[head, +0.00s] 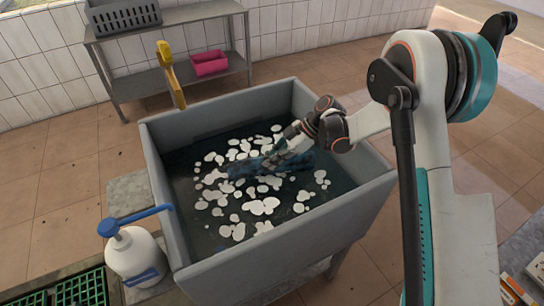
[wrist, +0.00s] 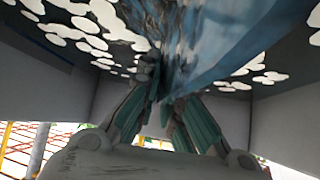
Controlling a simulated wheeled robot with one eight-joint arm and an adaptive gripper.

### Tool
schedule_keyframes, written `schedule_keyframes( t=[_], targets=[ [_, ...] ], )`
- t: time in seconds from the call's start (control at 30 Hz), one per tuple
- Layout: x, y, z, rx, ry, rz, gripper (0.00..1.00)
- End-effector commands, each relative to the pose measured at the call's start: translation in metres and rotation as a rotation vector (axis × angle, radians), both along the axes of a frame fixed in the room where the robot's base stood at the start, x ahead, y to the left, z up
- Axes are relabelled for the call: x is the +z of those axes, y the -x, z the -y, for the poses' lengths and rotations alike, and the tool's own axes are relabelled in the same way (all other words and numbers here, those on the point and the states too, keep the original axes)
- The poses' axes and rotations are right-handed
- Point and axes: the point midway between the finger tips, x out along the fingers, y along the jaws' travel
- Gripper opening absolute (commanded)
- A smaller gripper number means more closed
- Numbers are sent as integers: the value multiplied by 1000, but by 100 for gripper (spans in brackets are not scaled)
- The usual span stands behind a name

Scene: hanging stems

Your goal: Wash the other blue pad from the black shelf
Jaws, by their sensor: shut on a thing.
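A blue pad (head: 245,167) lies low in the grey sink (head: 290,262), among white foam patches on dark water. My gripper (head: 272,162) reaches into the sink from the right and is shut on the pad. In the wrist view the pad (wrist: 215,50) spreads from between my gripper's fingers (wrist: 165,95). The pad seems to be at or in the water; how deep it sits cannot be told. Part of it is hidden by foam and by my gripper. No black shelf can be made out for certain.
A white bottle with a blue pump (head: 133,255) stands left of the sink. A yellow handled tool (head: 170,75) rises behind the sink's far edge. A grey metal shelf (head: 185,22) against the wall holds a grey crate (head: 125,14) and a pink basin (head: 209,63). Green grating lies front left.

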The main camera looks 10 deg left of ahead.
Motion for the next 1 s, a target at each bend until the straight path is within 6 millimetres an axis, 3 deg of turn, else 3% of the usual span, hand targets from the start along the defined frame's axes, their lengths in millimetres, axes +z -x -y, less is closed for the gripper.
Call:
schedule_keyframes(
  t=[0.47, 1.0],
  targets=[
    [-1, -2, 2, -1, 1, 0, 0],
    [-1, -33, 44, -1, 0, 1, 0]
  ],
)
